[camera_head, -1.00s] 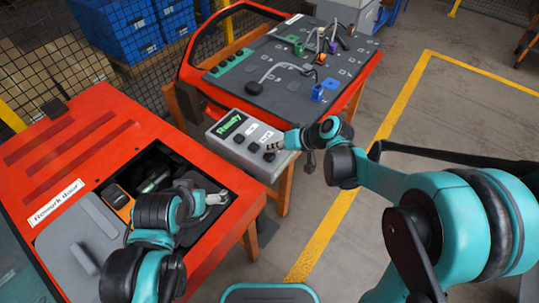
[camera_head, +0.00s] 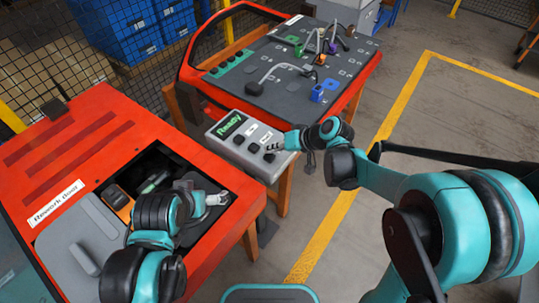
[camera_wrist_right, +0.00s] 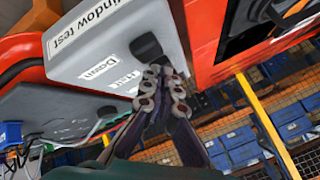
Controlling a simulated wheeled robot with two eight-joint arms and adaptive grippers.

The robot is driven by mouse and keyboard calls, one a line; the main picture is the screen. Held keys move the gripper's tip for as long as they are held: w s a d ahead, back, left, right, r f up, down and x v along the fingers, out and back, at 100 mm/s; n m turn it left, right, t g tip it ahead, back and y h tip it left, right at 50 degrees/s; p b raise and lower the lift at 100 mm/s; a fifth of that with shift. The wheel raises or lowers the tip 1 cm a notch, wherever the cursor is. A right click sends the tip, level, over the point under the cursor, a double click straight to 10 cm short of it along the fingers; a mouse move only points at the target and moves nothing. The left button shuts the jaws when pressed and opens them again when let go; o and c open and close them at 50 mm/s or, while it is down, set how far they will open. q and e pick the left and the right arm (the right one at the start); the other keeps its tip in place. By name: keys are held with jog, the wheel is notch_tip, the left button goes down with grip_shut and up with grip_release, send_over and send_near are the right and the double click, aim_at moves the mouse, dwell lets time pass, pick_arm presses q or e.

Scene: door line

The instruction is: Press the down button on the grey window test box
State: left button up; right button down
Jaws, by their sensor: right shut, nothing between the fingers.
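The grey window test box (camera_head: 221,152) has a green display reading "Ready" and a row of black buttons. In the right wrist view the box (camera_wrist_right: 75,40) carries the labels "Window test" and "Down" (camera_wrist_right: 98,70), plus another label partly too small to read. Contact with a button cannot be told. My left gripper (camera_head: 219,198) is over the red door's opening.
The red rework door (camera_head: 95,130) lies at the left, with an open cavity. A second red door panel (camera_head: 350,75) with cables and coloured clips stands behind the box. Blue crates (camera_head: 120,30) stand behind a mesh fence.

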aim_at(272, 157)
jog(key=shift+f, duration=0.1)
jog(key=shift+f+b, duration=0.3)
jog(key=shift+f+b, duration=0.5)
jog(key=shift+f, duration=0.1)
dwell(0.7)
jog(key=shift+r, duration=0.15)
jog(key=shift+r+p, duration=0.8)
jog(key=shift+r, duration=0.05)
notch_tip(272, 157, up, 5)
jog(key=p, duration=0.4)
jog(key=shift+r, duration=0.1)
dwell(0.4)
